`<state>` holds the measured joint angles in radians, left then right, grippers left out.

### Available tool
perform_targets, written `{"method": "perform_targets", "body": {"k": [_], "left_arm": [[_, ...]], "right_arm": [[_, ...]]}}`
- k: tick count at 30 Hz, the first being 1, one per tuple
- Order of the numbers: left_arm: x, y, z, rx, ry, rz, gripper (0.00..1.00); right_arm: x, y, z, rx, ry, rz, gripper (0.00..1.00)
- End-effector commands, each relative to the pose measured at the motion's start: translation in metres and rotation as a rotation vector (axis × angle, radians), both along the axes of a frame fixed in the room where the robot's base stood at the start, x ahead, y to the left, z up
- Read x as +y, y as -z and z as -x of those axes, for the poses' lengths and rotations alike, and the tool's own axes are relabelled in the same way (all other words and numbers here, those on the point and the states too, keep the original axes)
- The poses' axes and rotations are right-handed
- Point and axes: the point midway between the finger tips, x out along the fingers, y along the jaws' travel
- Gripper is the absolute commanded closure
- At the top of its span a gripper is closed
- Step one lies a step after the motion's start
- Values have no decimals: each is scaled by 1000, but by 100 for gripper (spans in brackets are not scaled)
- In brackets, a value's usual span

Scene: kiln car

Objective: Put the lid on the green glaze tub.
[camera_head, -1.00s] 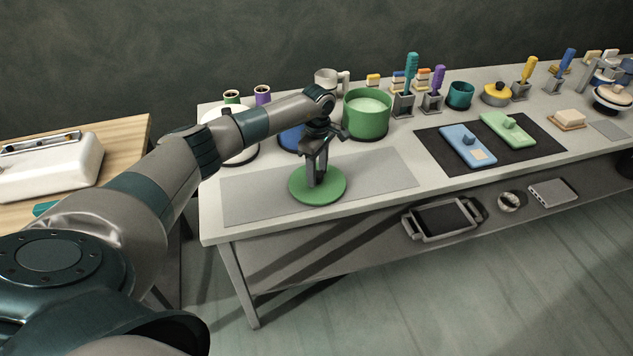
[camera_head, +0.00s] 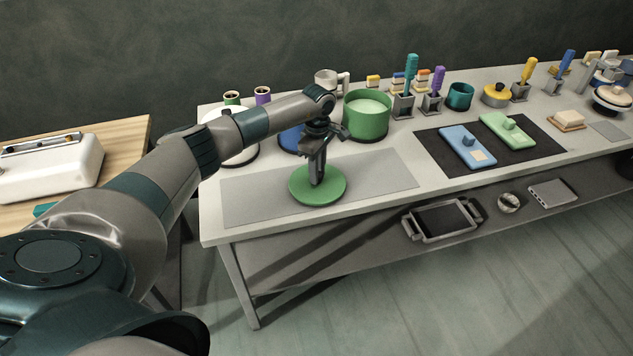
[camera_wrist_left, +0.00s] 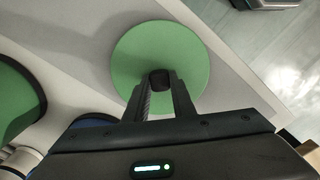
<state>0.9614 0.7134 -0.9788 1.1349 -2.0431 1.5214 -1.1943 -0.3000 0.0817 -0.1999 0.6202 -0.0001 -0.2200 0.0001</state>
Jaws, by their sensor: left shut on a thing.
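The green lid (camera_head: 330,194) is a flat round disc on the grey mat at the front left of the table. In the left wrist view the lid (camera_wrist_left: 190,55) has a dark knob (camera_wrist_left: 159,78) at its middle. My left gripper (camera_head: 317,182) points down over the lid, its fingers shut on the knob. It also shows in the left wrist view (camera_wrist_left: 160,88). I cannot tell whether the lid is clear of the mat. The green glaze tub (camera_head: 367,122) stands open behind and to the right, with pale green glaze inside. Its side shows in the left wrist view (camera_wrist_left: 14,100). My right gripper is out of view.
A blue tub (camera_head: 290,138) and a white tub (camera_head: 238,150) stand left of the green tub, partly behind my arm. A white mug (camera_head: 326,80) and tool holders (camera_head: 403,104) stand behind. The grey mat (camera_head: 385,175) is clear right of the lid.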

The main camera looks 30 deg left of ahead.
Motion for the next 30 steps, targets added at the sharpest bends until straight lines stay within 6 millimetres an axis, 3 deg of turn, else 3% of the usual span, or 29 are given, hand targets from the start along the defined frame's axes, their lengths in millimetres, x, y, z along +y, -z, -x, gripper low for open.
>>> {"method": "perform_targets", "body": {"k": [17, 30], "left_arm": [[0, -4, 0, -1, 0, 0, 100], [0, -21, -1, -2, 0, 1, 100]], "right_arm": [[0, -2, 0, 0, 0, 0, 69], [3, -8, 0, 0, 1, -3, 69]]}}
